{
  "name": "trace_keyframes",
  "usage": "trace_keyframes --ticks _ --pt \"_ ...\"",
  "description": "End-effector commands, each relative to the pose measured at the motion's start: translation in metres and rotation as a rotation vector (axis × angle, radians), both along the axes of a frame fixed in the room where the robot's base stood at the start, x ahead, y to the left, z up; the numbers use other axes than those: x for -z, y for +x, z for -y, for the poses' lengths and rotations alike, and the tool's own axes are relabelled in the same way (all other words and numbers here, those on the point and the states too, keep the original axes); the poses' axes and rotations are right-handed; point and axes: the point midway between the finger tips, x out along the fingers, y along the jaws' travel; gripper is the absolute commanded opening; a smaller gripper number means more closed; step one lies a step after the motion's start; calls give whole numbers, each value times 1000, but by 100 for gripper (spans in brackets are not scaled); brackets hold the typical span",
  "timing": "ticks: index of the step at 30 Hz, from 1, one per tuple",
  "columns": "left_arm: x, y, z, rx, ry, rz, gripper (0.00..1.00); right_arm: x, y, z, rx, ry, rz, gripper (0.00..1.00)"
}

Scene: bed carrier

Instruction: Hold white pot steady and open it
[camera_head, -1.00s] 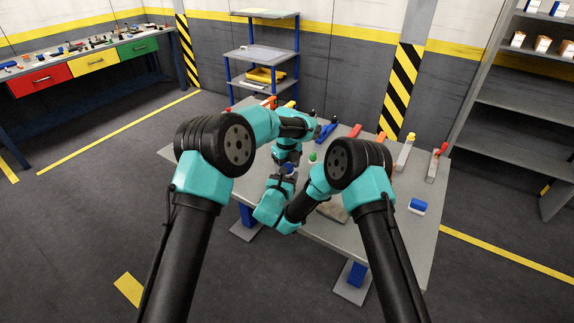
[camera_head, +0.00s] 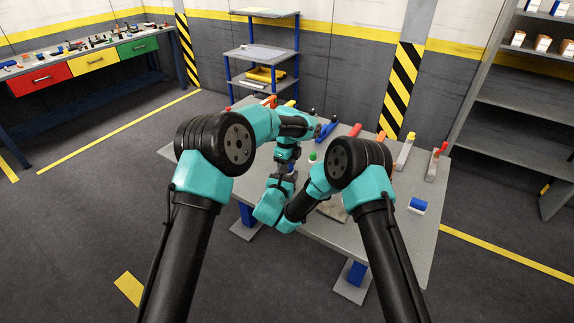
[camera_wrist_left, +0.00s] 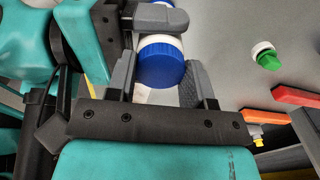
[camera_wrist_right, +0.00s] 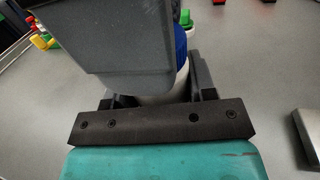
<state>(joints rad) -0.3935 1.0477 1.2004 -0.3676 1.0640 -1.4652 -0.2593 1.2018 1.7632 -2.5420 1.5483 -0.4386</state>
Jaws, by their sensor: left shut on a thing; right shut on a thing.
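The white pot with a blue lid stands between my two grippers and is mostly hidden in the head view. In the left wrist view the blue lid (camera_wrist_left: 160,65) lies between the fingers of my left gripper (camera_wrist_left: 160,78), with a white rim next to it. In the right wrist view the white pot (camera_wrist_right: 166,98) is between the fingers of my right gripper (camera_wrist_right: 160,88), and the left gripper's grey body covers much of it. My left gripper is shut on the blue lid from above. My right gripper is shut on the white pot from the side.
A white container with a green top (camera_head: 313,158) stands close by on the grey table (camera_head: 395,240). Several coloured clamps or tools line the far edge. The front right of the table is mostly clear.

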Motion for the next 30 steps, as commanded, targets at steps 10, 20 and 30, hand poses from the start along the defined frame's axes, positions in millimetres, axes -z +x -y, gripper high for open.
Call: trace_keyframes --ticks 10,20,30 --pt "0 0 0 -474 1 -3 19 1 0 0 0 -1 -1 0" --pt "-1 0 0 -929 2 -5 19 1 0 0 0 -1 -1 0" --pt "-1 0 0 -1397 3 -9 19 1 0 0 0 0 -2 0"
